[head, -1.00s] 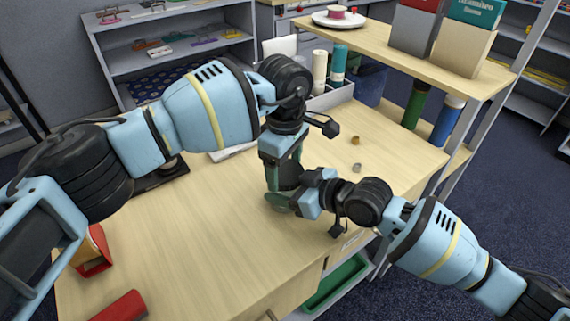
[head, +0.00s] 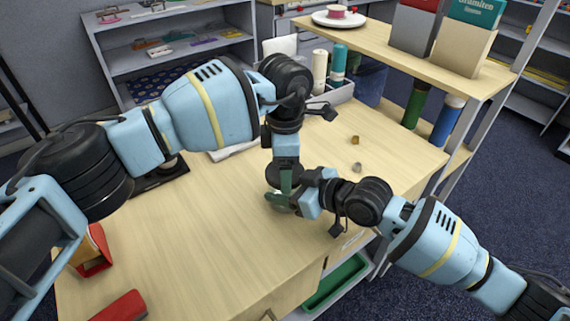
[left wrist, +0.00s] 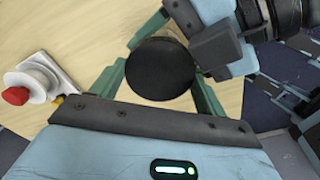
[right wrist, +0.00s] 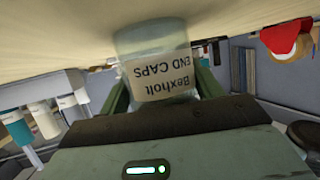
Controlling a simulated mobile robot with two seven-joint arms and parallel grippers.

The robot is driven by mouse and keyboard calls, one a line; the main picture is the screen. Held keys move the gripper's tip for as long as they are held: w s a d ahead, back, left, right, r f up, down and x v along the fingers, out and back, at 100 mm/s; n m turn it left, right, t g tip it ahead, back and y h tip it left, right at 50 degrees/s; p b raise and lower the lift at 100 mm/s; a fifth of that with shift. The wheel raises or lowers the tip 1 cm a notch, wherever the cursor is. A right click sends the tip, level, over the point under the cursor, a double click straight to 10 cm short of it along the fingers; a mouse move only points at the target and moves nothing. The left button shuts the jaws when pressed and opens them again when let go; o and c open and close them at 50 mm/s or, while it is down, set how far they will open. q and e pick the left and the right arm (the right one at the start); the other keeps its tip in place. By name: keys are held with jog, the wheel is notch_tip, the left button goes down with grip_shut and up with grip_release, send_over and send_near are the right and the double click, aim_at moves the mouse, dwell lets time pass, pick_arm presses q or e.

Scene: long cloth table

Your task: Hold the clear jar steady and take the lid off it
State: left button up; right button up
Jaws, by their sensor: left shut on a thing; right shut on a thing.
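The clear jar stands on the wooden table and is mostly hidden in the head view. In the right wrist view the jar (right wrist: 150,45) shows upside down, with a label reading "Bexholt END CAPS". My right gripper (right wrist: 162,82) is shut on the jar's body from the side. The dark round lid (left wrist: 160,70) fills the space between the green fingers of my left gripper (left wrist: 160,82), which is shut on it. In the head view my left gripper (head: 284,182) points down from above. Whether the lid touches the jar's rim is hidden.
Two small brownish pieces (head: 354,140) lie right of the grippers. Red items (head: 122,307) lie at the table's left front. The middle-left table is clear.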

pick_arm(q)
jog(key=o, duration=1.1)
jog(key=shift+r, duration=0.1)
jog(key=shift+r, duration=2.2)
jog(key=shift+c, duration=0.4)
jog(key=m, duration=0.1)
jog(key=r+m, duration=0.1)
jog(key=m, duration=0.1)
jog(key=shift+r, duration=0.3)
jog(key=r+m, duration=0.1)
jog(key=m, duration=0.1)
jog(key=r+m, duration=0.1)
jog(key=shift+m, duration=0.4)
